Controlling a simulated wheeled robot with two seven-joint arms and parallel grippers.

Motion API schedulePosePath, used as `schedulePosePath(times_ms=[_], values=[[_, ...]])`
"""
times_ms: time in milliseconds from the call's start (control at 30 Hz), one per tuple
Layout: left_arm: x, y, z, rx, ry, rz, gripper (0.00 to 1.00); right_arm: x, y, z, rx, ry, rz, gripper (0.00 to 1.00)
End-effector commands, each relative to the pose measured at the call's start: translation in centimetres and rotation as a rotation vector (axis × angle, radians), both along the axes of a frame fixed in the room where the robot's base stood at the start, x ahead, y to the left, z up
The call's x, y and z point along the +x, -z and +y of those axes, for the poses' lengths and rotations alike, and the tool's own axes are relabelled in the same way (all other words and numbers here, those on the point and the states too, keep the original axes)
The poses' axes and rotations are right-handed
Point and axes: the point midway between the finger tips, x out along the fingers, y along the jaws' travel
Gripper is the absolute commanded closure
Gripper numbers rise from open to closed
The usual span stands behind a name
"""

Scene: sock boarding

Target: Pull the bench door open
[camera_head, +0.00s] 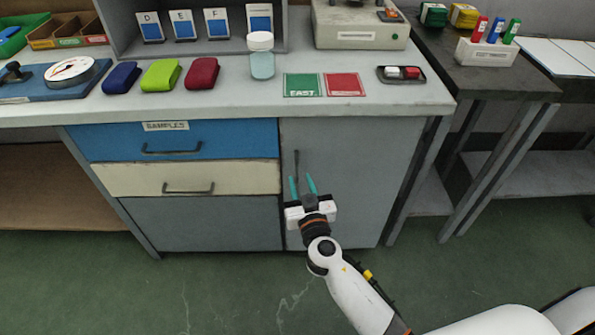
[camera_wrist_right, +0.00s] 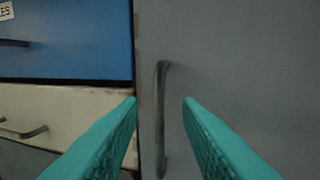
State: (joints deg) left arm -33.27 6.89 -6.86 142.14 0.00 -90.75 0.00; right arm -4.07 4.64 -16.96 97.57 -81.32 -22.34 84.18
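The bench door (camera_head: 352,165) is a plain grey panel right of the drawers, and it looks shut. Its dark vertical handle (camera_head: 297,163) is near the door's left edge. In the right wrist view the handle (camera_wrist_right: 160,115) stands between the two teal fingers, seemingly a little beyond their tips. My right gripper (camera_head: 302,182) is open in front of the door, with its fingers pointing at the handle. It also shows open in the right wrist view (camera_wrist_right: 160,103). I cannot tell whether a finger touches the handle. My left gripper is not in view.
Left of the door are a blue drawer (camera_head: 225,138) labelled SAMPLES and a cream drawer (camera_head: 232,179), both shut, with dark handles. The bench top (camera_head: 440,95) above carries several items. Green floor (camera_head: 235,290) in front of the bench is clear apart from my arm.

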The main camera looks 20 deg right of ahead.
Motion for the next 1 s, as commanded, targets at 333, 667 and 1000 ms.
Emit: schedulePosePath(times_ms=[333,667,1000], values=[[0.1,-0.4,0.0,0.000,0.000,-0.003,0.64,3.6,0.0,-0.3,0.000,-0.001,0.001,0.68],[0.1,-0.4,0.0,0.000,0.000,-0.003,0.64,3.7,0.1,-0.3,0.000,-0.001,0.001,0.77],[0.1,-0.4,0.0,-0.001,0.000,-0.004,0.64,3.7,0.1,-0.3,0.000,-0.001,0.001,1.00]])
